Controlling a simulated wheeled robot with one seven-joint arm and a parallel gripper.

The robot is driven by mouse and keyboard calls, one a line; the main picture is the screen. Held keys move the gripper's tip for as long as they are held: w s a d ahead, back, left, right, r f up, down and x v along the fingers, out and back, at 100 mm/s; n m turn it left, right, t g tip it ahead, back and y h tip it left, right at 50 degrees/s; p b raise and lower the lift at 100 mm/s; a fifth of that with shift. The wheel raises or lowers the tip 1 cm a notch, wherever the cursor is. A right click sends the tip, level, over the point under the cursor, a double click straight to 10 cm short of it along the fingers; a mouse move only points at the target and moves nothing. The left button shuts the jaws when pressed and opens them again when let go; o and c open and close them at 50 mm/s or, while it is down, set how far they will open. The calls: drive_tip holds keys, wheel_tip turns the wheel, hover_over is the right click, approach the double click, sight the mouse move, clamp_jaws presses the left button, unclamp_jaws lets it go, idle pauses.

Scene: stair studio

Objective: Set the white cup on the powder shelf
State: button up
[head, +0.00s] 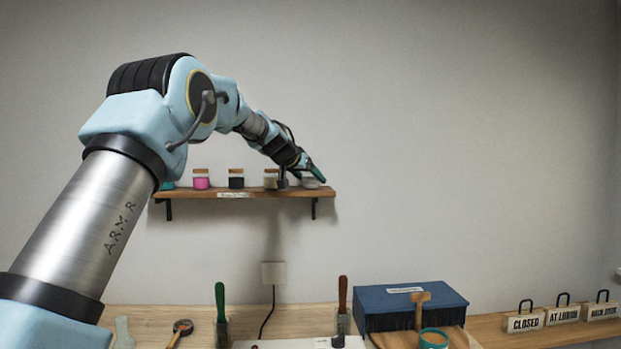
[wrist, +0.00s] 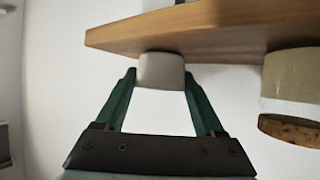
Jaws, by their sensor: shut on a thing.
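The white cup (head: 311,183) is at the right end of the wooden wall shelf (head: 245,193), beside the pale jar. In the wrist view, which shows the scene upside down, the cup (wrist: 160,70) sits between the two green fingers of my gripper (wrist: 160,82). The fingers are shut on its sides. The cup's base meets the shelf's edge area (wrist: 215,40) in that view; I cannot tell if it rests fully on it. In the head view my gripper (head: 315,172) is at the shelf's right end, partly hiding the cup.
A pale jar with a cork lid (head: 270,179) stands close left of my gripper and also shows in the wrist view (wrist: 290,80). Dark (head: 236,179) and pink (head: 201,180) jars stand further left. Below is a bench with a blue box (head: 410,306) and tools.

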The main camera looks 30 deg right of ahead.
drive_tip(key=shift+f, duration=0.2)
drive_tip(key=o, duration=1.4)
drive_tip(key=shift+r, duration=0.2)
